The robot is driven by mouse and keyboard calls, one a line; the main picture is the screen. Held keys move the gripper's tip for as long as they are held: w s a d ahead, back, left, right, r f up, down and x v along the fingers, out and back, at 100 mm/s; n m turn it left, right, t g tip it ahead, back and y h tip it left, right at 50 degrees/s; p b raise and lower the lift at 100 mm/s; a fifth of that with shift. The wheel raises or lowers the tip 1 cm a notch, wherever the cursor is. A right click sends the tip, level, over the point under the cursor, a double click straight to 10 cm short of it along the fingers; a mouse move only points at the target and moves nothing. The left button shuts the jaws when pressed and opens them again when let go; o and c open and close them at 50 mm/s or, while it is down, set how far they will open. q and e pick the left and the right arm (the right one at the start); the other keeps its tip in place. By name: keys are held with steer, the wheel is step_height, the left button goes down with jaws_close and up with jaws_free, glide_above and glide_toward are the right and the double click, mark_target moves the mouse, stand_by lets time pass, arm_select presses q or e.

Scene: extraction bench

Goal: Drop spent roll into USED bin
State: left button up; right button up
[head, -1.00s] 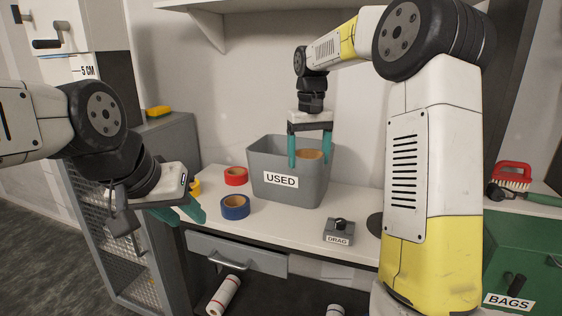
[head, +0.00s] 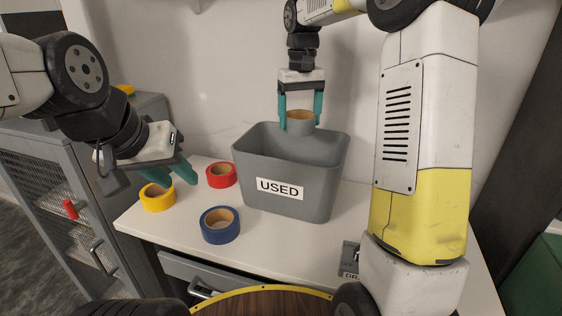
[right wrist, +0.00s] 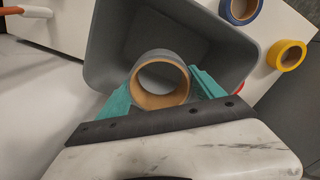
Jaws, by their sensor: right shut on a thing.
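The grey spent roll (head: 300,126) with a tan core is held between the teal fingers of my right gripper (head: 301,116). In the head view it appears at the back rim of the grey USED bin (head: 291,195), above its floor. In the right wrist view, the roll (right wrist: 160,56) is between the fingers, in front of the bin's open inside (right wrist: 120,35). Whether it touches the bin is unclear. My left gripper (head: 176,176) is open and empty, over the table's left end near the yellow roll (head: 157,200).
A red roll (head: 221,176) and a blue roll (head: 220,228) lie on the white table (head: 270,250) left of the bin. A grey cabinet (head: 60,180) stands at the left.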

steer(key=shift+f, duration=2.15)
steer(key=o, duration=1.4)
steer(key=shift+c, duration=0.2)
step_height(320, 180, up, 7)
steer(key=s+d+r+t, duration=0.2)
steer(key=s+r+t, duration=0.15)
steer(key=s, duration=0.85)
steer(key=s+f+m+t+y, duration=0.1)
steer(key=s+f, duration=0.2)
steer(key=s, duration=0.4)
steer(key=s+f+m+t+y, duration=0.1)
steer(key=s+f, duration=0.1)
steer(key=s, duration=0.5)
steer(key=shift+d+f+t, duration=0.15)
steer(key=shift+f+t, duration=0.2)
steer(key=shift+f, duration=0.05)
